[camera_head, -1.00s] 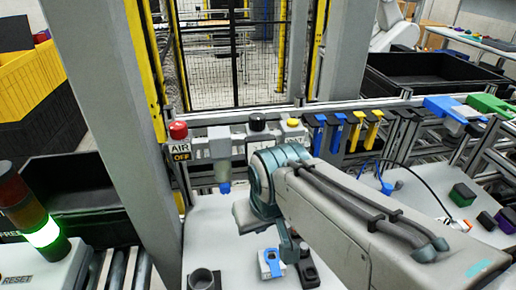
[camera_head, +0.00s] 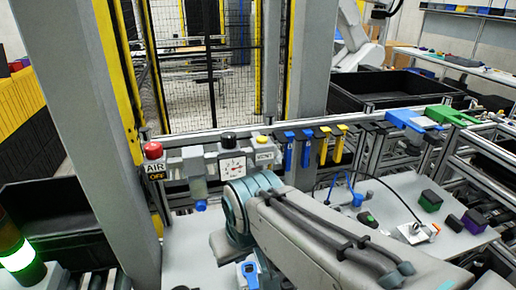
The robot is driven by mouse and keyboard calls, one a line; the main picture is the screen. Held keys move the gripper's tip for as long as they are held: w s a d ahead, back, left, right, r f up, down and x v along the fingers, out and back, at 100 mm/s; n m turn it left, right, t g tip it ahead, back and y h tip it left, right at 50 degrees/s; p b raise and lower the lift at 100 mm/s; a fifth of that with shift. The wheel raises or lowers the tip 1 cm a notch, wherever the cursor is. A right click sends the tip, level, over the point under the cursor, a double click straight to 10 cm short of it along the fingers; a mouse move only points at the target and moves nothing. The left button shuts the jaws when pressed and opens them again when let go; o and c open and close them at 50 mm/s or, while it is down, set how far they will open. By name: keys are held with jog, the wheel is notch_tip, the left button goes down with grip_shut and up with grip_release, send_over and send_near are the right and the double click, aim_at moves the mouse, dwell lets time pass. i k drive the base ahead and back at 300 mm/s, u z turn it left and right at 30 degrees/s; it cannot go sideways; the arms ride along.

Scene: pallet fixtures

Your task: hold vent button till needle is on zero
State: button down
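The air unit is mounted on the rail behind the table. A black knob (camera_head: 229,141) sits above the gauge. The yellow vent button (camera_head: 262,140) tops the block just right of the gauge, with a small label below it. A red knob (camera_head: 153,150) stands at the left over the AIR OFF sign (camera_head: 155,170). My arm reaches in from the lower right, its wrist below the gauge. My gripper's fingers are hidden or out of frame, and nothing of mine touches the button.
Blue and yellow clamps (camera_head: 322,148) hang on the rail to the right. A blue-topped item (camera_head: 249,272) lies on the table below my wrist. A metal plate with a cable (camera_head: 416,232) and green and purple blocks (camera_head: 430,200) lie at the right. Grey posts (camera_head: 80,110) flank the mesh.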

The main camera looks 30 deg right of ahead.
aim_at(262, 140)
jog(key=k, duration=0.35)
jog(key=u, duration=2.55)
jog(key=k, duration=1)
jog(key=z, duration=1.8)
jog(key=i, duration=0.5)
